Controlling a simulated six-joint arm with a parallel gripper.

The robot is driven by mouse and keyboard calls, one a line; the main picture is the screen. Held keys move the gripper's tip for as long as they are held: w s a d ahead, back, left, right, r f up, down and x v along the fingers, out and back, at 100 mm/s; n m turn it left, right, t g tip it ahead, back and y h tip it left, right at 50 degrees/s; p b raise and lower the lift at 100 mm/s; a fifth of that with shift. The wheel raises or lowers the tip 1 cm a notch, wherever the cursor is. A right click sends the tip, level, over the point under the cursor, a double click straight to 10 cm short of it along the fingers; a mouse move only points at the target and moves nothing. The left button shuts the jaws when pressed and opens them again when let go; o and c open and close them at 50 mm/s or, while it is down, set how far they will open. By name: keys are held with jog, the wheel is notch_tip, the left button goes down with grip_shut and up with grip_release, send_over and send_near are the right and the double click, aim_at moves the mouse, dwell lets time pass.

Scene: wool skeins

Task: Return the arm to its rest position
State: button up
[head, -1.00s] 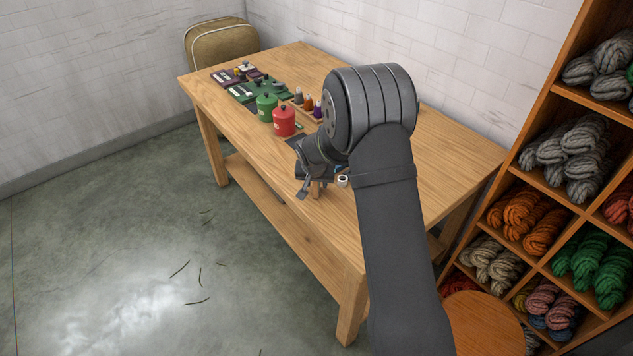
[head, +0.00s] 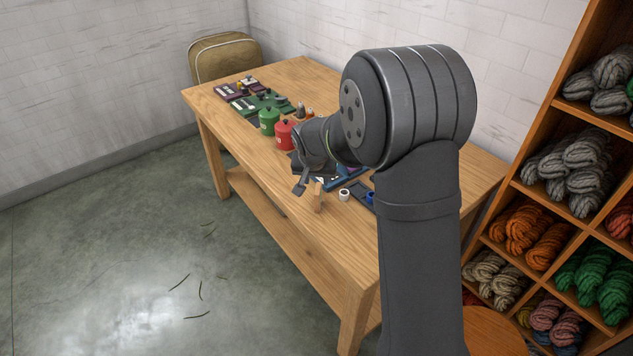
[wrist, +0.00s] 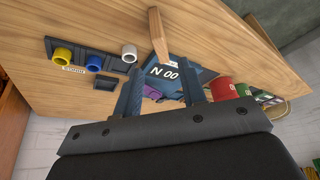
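My arm reaches over the wooden table (head: 340,245) in the head view, with its large rounded joint at the upper right and its wrist pointing down toward the table. In the wrist view my gripper (wrist: 162,82) has its two dark fingers spread apart. Nothing shows held between them. Beyond the fingers is a blue piece marked "N 00" (wrist: 176,75), which lies on the table. The arm hides part of the table top in the head view.
Red (head: 284,136) and green (head: 267,123) canisters stand further back. The wool shelf (head: 530,190) is close on the right.

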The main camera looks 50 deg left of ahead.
aim_at(318, 188)
dwell(0.3)
jog(key=x, duration=1.2)
jog(key=shift+r, duration=1.05)
